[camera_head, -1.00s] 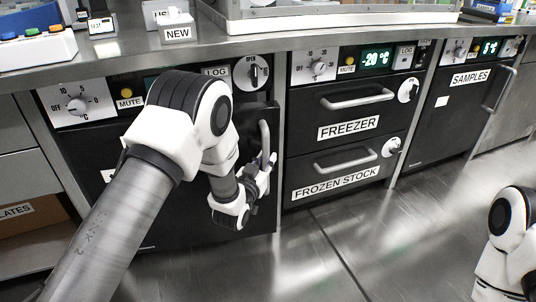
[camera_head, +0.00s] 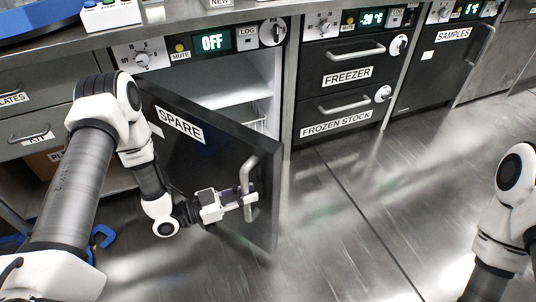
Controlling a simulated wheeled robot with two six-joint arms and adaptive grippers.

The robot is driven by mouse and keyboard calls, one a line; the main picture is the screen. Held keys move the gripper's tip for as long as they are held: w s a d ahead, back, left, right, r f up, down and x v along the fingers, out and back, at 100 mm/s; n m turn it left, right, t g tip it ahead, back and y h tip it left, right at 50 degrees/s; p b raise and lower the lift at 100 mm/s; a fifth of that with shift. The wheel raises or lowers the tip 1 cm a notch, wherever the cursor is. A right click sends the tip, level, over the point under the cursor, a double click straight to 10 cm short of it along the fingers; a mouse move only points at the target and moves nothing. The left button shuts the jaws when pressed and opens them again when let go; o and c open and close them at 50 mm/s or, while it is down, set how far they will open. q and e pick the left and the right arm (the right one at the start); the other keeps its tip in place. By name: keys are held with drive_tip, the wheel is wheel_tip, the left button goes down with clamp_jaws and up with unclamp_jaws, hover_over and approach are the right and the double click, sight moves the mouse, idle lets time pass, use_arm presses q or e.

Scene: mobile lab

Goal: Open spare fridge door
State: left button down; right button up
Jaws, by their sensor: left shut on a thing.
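The spare fridge door (camera_head: 212,160) is black with a white SPARE label, and stands swung well out from its cabinet. Its hinge side is at the left. Behind it the white fridge interior (camera_head: 225,80) shows, with a shelf and part of a wire rack. My left gripper (camera_head: 246,200) is shut on the door's vertical grey handle (camera_head: 246,178), near the door's free edge. The display above the fridge reads OFF. My right arm shows at the right edge, but its gripper is outside the view.
The freezer drawers (camera_head: 345,88) and the samples fridge (camera_head: 440,62) to the right are shut. Drawers (camera_head: 35,135) and an open shelf space stand at the left, with a blue object (camera_head: 103,236) on the floor. The metal floor (camera_head: 350,210) in front is clear.

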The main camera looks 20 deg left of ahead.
use_arm(q)
drive_tip(key=s+a+m+g+h+p, duration=0.1)
drive_tip(key=s+a+p, duration=0.3)
drive_tip(key=s, duration=0.6)
drive_tip(key=s+a+m+g+h+p, duration=0.2)
drive_tip(key=s+a+g+p, duration=0.2)
drive_tip(key=s+a, duration=0.5)
drive_tip(key=shift+s+a+m, duration=0.15)
drive_tip(key=shift+s+m, duration=0.25)
drive_tip(key=shift+s, duration=0.25)
use_arm(e)
wheel_tip(320, 180, up, 10)
use_arm(q)
drive_tip(key=shift+f, duration=0.1)
drive_tip(key=c, duration=1)
unclamp_jaws()
drive_tip(key=shift+a, duration=0.1)
use_arm(e)
drive_tip(key=shift+r, duration=0.1)
use_arm(q)
drive_tip(key=v, duration=1.1)
drive_tip(key=shift+s+a, duration=0.15)
drive_tip(key=shift+a, duration=0.2)
